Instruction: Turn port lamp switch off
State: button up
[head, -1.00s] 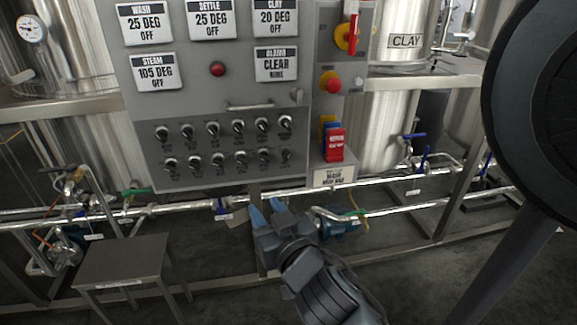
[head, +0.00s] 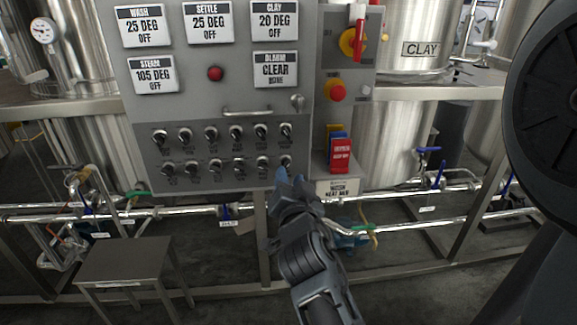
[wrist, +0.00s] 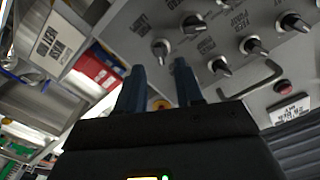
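The grey control panel (head: 225,75) carries two rows of black-and-silver switches. The top row (head: 211,134) and the bottom row (head: 213,167) have small labels too blurred to read, so I cannot tell which is the port lamp switch. My gripper (head: 284,174) is at the panel's lower edge, close to the bottom row's rightmost switch (head: 286,162). In the wrist view, my gripper (wrist: 161,80) has two blue fingers standing apart with nothing between them. A switch (wrist: 160,48) lies just beyond the fingertips, and another switch (wrist: 194,24) lies above it.
A panel handle (head: 246,111) projects above the switches. Red and blue tags (head: 341,155), a red button (head: 336,92) and a rotary isolator (head: 352,42) are to the right. Pipes (head: 185,211) run below the panel, and a small metal table (head: 125,262) stands at lower left.

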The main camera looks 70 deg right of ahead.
aim_at(287, 166)
jog(key=shift+p+x, duration=0.55)
jog(key=shift+x, duration=1.95)
jog(key=shift+c, duration=0.2)
grip_shut()
